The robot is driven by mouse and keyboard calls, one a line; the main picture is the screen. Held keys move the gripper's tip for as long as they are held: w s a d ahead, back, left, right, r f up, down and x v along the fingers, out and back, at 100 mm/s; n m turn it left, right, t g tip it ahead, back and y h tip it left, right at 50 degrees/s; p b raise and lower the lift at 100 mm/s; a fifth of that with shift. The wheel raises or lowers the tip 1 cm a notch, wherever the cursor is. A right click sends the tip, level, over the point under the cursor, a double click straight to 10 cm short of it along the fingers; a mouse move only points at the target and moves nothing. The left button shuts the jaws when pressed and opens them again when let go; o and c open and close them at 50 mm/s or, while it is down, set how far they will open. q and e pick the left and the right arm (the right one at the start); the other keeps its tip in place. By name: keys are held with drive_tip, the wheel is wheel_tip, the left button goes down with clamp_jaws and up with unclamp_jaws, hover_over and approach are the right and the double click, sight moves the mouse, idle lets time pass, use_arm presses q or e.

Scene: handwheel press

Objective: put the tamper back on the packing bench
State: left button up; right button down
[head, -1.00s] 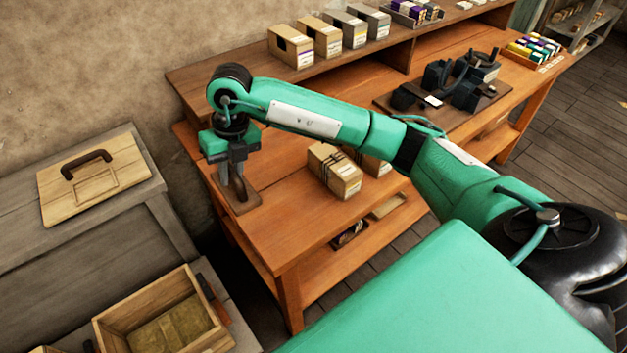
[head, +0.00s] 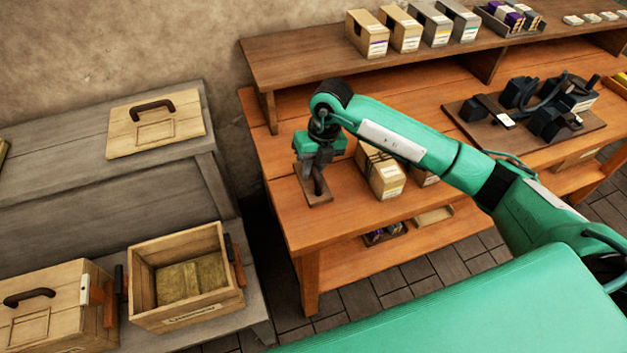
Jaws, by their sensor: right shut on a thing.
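My right gripper (head: 318,160) points down over the left end of the orange-brown packing bench (head: 336,224). It is shut on the dark upright handle of the tamper (head: 314,191), which has a flat brown wooden plate. The tamper is upright, plate down, at the bench's left end. I cannot tell whether the plate touches the bench top or hangs just above it. The gripper hides the top of the handle. My left gripper is not in view.
Strapped cartons (head: 383,178) stand right of the tamper. A dark device on a board (head: 530,110) sits farther right. Small boxes line the raised shelf (head: 300,62). Left are a grey chest (head: 60,160) with a handled wooden lid (head: 155,128), and an open crate (head: 190,318).

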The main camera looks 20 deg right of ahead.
sight(313, 183)
wheel_tip(313, 183, down, 2)
drive_tip(key=shift+f, duration=0.2)
wheel_tip(313, 183, down, 3)
drive_tip(key=shift+f+p, duration=0.15)
drive_tip(key=shift+p, duration=0.45)
drive_tip(key=shift+f, duration=0.35)
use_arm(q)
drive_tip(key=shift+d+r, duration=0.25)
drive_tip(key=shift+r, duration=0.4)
use_arm(e)
drive_tip(key=shift+f, duration=0.2)
drive_tip(key=c, duration=1.3)
unclamp_jaws()
drive_tip(key=shift+c, duration=0.2)
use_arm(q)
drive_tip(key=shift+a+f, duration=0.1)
